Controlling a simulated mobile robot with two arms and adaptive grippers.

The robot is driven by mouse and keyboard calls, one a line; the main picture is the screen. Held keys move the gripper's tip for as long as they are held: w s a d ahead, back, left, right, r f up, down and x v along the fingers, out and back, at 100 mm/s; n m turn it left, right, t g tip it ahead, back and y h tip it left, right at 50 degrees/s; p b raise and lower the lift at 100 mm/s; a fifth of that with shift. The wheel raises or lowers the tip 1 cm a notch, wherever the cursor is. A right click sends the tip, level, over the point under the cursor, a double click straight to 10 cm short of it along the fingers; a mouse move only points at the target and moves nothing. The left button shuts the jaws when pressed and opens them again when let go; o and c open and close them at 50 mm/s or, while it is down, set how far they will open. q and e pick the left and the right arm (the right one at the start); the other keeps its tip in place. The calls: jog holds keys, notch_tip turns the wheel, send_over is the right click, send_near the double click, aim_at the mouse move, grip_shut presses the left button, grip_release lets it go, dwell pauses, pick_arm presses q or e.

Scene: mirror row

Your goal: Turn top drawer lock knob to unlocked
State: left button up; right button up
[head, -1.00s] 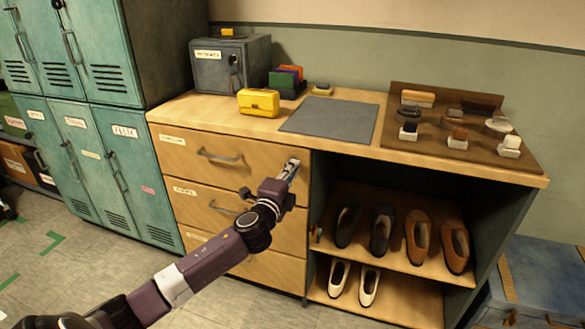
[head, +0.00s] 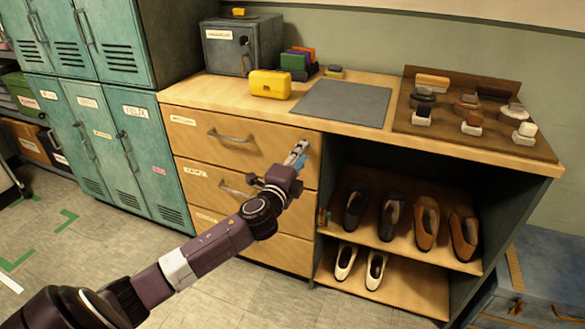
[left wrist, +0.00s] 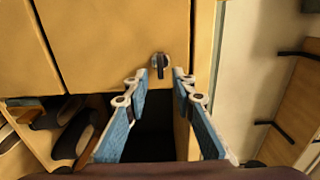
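The top drawer (head: 200,125) is shut, with a grey bar handle (head: 230,136). Its dark lock knob (left wrist: 160,62) shows in the left wrist view on the wooden front, with its grip standing about upright. In the head view the knob is hidden behind my left gripper (head: 298,150), which is at the right end of the top drawer. In the left wrist view my left gripper (left wrist: 159,78) is open, its blue-padded fingers pointing at the knob, one on each side. I cannot tell whether they touch it. My right gripper is not in view.
Below are more drawers. To the right is an open shelf (head: 410,250) with several shoes. On the countertop (head: 220,90) stand a grey safe (head: 225,52), a yellow box (head: 270,84) and a brush board (head: 440,133). Teal lockers (head: 110,150) stand left.

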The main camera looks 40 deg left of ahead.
pick_arm(q)
jog(key=v, duration=1)
jog(key=shift+s, duration=0.15)
